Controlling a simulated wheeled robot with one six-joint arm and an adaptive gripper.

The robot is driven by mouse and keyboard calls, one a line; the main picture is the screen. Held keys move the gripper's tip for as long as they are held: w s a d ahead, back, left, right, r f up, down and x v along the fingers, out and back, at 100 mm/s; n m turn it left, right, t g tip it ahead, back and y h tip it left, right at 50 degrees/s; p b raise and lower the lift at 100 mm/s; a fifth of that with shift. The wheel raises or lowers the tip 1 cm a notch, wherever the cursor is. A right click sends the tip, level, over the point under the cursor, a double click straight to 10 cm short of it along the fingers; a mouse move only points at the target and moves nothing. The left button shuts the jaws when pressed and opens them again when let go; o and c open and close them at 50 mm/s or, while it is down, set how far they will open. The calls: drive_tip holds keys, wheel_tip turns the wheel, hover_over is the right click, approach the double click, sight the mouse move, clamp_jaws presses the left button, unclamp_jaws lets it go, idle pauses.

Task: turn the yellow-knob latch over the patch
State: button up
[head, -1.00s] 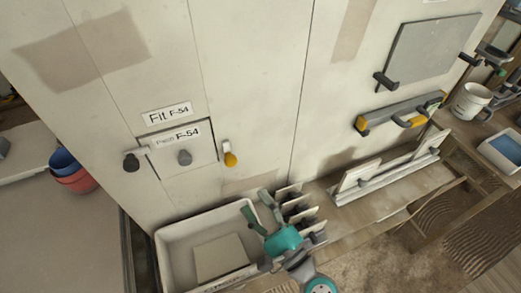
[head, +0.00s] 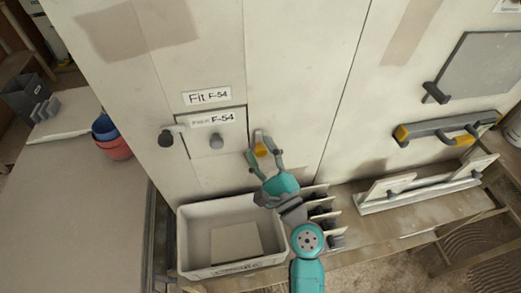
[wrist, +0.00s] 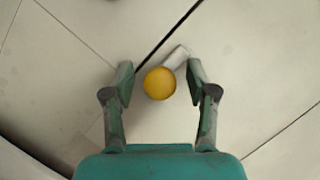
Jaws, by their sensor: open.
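The yellow-knob latch (head: 261,149) is on the pale wall just right of the patch (head: 232,139). In the wrist view its round yellow knob (wrist: 160,84) lies at the end of a short metal bar (wrist: 176,57). My gripper (head: 266,156) is open, with one finger on each side of the knob. In the wrist view the open fingers (wrist: 160,72) flank the knob, with gaps showing on both sides. The patch is a labelled panel with a grey knob, set in the wall. A dark-knob latch (head: 165,138) is at the patch's left edge.
A pale bin (head: 188,258) with a flat block in it stands below the patch. Several upright plates are in a rack (head: 318,215) right of it. A grey-and-yellow tool (head: 442,130) hangs to the right. Red and blue buckets (head: 114,147) are at left.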

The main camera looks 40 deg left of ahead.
drive_tip(key=shift+w+a, duration=0.1)
drive_tip(key=shift+a, duration=0.1)
clamp_jaws()
